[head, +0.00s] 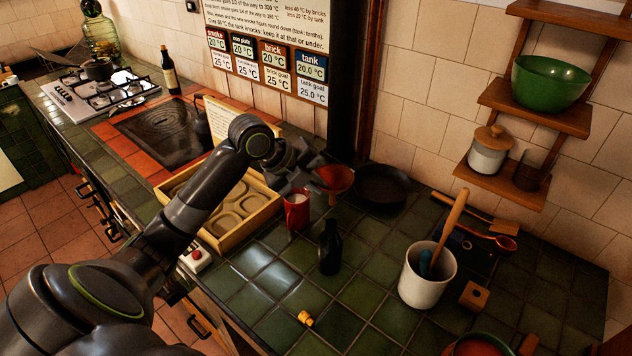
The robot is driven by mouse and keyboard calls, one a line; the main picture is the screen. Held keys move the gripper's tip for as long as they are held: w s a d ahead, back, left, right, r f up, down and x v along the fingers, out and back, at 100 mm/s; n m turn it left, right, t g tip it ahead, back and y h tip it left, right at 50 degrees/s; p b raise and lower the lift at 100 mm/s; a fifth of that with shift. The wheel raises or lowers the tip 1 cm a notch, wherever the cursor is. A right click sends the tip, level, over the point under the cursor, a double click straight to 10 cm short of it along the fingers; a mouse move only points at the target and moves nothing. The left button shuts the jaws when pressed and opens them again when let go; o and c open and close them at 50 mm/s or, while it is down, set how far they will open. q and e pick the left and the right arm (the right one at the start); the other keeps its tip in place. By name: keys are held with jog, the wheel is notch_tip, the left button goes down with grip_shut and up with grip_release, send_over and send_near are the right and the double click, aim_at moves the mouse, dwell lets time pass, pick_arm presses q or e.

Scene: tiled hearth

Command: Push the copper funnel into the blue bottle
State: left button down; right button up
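The copper funnel (337,179) is at my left gripper (313,178), wide mouth up, and looks held in the air above the counter. The fingers appear closed on its left side, though their exact contact is partly hidden by the gripper itself. A dark bottle (330,250), nearly black in this light and taken to be the blue one, stands upright on the green tiles. It is in front of and below the funnel, and the two are apart. My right gripper is out of view.
A red mug (297,212) stands left of the bottle, by a wooden tray (262,213) with round recesses. A black pan (382,186) lies behind. A white crock (424,285) with utensils stands right. A small yellow cork-like piece (305,318) lies in front on clear tiles.

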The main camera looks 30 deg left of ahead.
pick_arm(q)
jog(key=shift+f+b, duration=1.75)
jog(key=shift+f, duration=0.85)
jog(key=shift+f+b, duration=1.05)
jog(key=shift+f, duration=0.3)
jog(key=c, duration=1.5)
grip_release()
jog(key=shift+c, duration=0.2)
jog(key=shift+s+a+r, duration=0.1)
jog(key=shift+s+r, duration=0.05)
jog(key=shift+r, duration=0.05)
jog(key=shift+p+v, duration=1.9)
jog(key=shift+v, duration=0.1)
